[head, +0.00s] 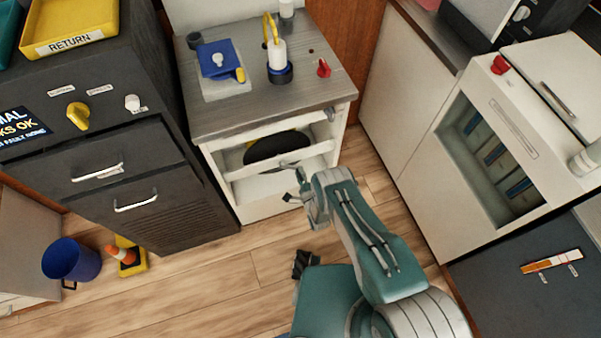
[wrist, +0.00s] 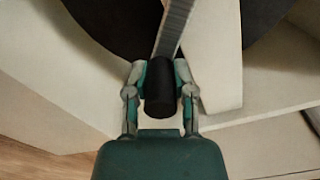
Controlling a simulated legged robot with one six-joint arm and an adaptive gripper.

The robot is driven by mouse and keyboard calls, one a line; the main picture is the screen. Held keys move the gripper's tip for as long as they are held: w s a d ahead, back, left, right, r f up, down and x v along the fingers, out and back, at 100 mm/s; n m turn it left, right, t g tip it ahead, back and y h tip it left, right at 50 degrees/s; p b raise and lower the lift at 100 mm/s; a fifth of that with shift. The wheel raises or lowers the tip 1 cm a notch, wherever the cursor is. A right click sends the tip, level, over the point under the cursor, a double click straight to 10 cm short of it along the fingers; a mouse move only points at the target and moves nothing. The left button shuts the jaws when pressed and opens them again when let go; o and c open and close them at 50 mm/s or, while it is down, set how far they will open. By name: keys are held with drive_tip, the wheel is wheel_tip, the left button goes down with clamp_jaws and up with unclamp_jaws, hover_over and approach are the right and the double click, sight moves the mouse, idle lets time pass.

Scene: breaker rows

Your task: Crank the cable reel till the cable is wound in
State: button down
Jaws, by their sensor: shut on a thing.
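The cable reel is a large black disc (head: 275,150) inside the open front of a white cabinet, behind a pale crossbar. In the wrist view the dark reel (wrist: 115,25) fills the top, partly hidden by a pale upright bar. A flat grey crank arm (wrist: 174,28) runs down to a black cylindrical handle (wrist: 160,90). My gripper (wrist: 158,78) is shut on this handle, one finger on each side. In the head view my gripper is small and partly hidden by my wrist at the cabinet front. I cannot make out the cable in either view.
The grey counter (head: 245,117) above carries a blue box (head: 220,60), a white bottle (head: 278,55) and a red knob (head: 323,68). Dark drawers (head: 150,180) stand left, a white cabinet (head: 405,95) right.

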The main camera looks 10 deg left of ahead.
drive_tip(key=shift+d+f, duration=0.15)
drive_tip(key=shift+d, duration=0.05)
drive_tip(key=shift+c, duration=2.3)
unclamp_jaws()
drive_tip(key=shift+a, duration=0.1)
drive_tip(key=v, duration=1.2)
drive_tip(key=shift+a, duration=0.1)
